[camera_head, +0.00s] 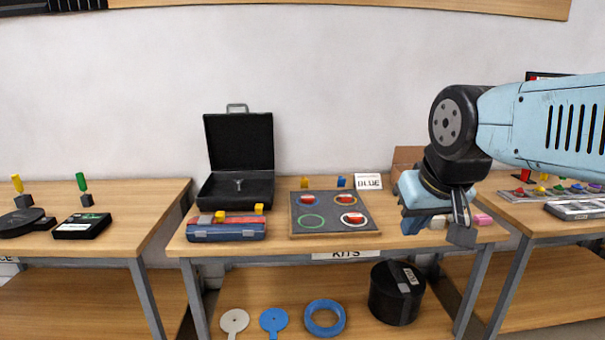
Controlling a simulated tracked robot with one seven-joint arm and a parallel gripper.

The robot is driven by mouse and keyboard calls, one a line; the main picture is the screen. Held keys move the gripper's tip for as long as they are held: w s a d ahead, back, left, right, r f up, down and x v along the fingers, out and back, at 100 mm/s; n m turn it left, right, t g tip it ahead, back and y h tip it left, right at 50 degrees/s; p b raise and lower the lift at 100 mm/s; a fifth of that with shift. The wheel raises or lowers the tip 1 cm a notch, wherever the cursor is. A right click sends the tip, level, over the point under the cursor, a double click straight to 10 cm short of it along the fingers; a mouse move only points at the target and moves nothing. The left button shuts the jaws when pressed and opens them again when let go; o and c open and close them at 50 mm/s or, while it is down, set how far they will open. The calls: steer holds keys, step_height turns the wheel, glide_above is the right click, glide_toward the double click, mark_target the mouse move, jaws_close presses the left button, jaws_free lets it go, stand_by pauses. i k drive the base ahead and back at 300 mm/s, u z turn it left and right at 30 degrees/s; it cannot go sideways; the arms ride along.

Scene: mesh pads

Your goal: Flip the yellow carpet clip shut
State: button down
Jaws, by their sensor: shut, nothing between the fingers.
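A grey mat (325,206) in a wooden frame lies on the middle table. A small yellow clip (304,182) stands at its back edge, left of a similar blue clip (341,181). The yellow clip appears upright, but it is too small to tell its hinge or exact state. My gripper (462,228) is shut and empty, pointing down near the front right of the middle table. It is well to the right of the yellow clip and apart from the mat.
Red pieces and coloured rings lie on the mat. Left are an open black case (237,190) and a blue-red box (227,230) with yellow blocks on it. A card reading BLUE (368,181) stands behind the mat. Pink and pale blocks (482,219) lie near my gripper.

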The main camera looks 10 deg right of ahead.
mark_target(304, 183)
steer(key=u, duration=0.5)
steer(key=i, duration=1.75)
steer(key=z, duration=0.6)
